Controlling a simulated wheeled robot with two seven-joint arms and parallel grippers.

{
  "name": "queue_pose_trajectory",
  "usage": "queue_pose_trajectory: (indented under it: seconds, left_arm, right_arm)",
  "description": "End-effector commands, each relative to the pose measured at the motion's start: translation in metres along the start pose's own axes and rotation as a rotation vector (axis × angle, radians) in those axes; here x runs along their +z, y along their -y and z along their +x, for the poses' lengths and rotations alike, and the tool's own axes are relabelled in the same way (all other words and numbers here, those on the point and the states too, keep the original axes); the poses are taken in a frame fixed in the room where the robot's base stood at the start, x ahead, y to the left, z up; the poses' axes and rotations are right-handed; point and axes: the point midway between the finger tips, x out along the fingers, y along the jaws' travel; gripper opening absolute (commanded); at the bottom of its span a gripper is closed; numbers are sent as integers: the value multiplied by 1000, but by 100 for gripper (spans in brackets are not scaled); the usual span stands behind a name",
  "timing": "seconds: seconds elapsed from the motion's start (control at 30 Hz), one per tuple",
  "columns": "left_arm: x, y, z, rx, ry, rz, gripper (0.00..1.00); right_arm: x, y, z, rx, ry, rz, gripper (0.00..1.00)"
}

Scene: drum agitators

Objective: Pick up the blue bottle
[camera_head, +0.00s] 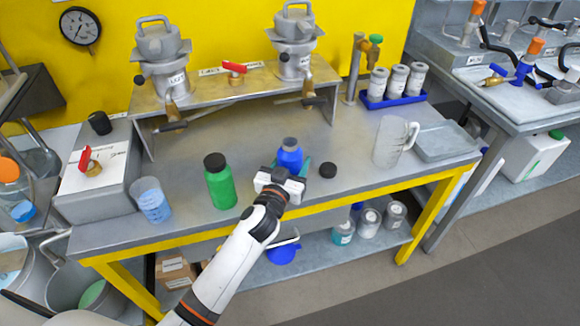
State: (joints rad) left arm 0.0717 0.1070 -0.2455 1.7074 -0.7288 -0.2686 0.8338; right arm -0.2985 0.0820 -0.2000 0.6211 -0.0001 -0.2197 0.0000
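The blue bottle (290,156) stands upright near the front edge of the metal bench, with a dark blue top. My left gripper (289,172) is at the bottle's near side, and its arm comes in from the lower left. Teal finger parts show close beside the bottle. The gripper body hides the bottle's lower part, so I cannot tell whether the fingers touch or clamp it. My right gripper is not in view.
A green bottle (220,182) with a black cap stands left of the gripper. A black cap (328,170) lies to the right. A clear jug (394,141) and a grey tray (446,141) stand further right. A metal shelf (237,88) with two valved vessels rises behind.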

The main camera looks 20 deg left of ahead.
Motion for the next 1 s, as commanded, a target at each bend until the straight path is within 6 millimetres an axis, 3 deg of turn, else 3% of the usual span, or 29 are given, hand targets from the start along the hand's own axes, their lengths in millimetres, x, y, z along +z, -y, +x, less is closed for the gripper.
queue_pose_trajectory:
  seconds: [0.03, 0.17, 0.2, 0.63, 1.0]
  left_arm:
    - [0, 0, 0, 0, 0, 0, 45]
    - [0, 0, 0, 0, 0, 0, 24]
    - [1, 0, 0, 0, 2, 0, 23]
    - [7, 0, 0, 1, 4, 0, 23]
    - [36, 0, 0, 0, 4, 1, 23]
  right_arm:
    - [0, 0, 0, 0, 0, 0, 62]
    - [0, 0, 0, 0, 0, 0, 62]
    - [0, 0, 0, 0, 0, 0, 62]
    - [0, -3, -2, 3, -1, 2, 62]
    - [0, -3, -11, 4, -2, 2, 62]
